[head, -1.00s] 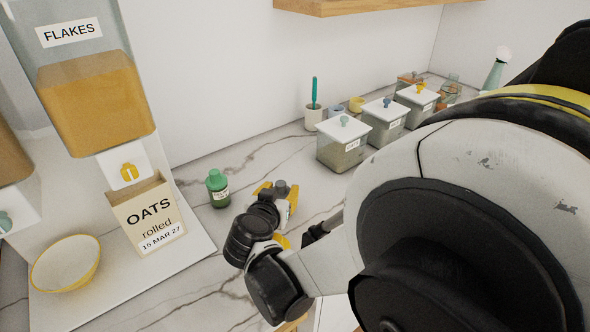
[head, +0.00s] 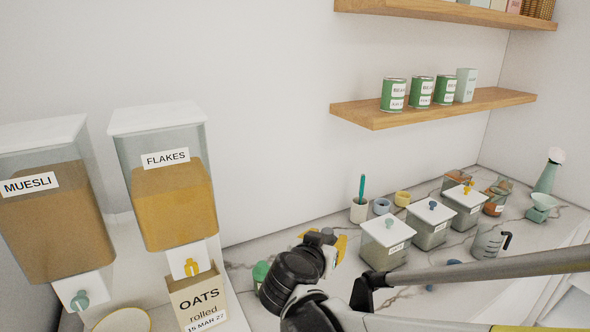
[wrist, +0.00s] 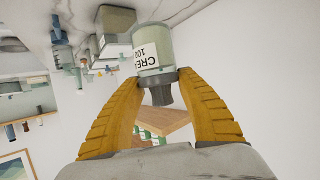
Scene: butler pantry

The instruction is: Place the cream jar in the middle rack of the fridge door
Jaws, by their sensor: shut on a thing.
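The cream jar (wrist: 153,52) shows in the wrist view, pale green with a white label reading "CREA" and a dark grey lid. My gripper (wrist: 168,80) has its yellow ribbed fingers shut on the jar at its lid end. In the head view my gripper (head: 338,247) is over the counter near the back wall, partly covered by my dark wrist, and the jar's body cannot be made out there. The fridge and its door racks are not in view.
Lidded canisters (head: 387,244) stand on the counter (head: 400,305) to the right of my gripper. A green-capped bottle (head: 260,272) is close on its left. An oats box (head: 197,300) and cereal dispensers (head: 170,190) stand farther left. A wooden shelf (head: 440,108) with cans hangs above.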

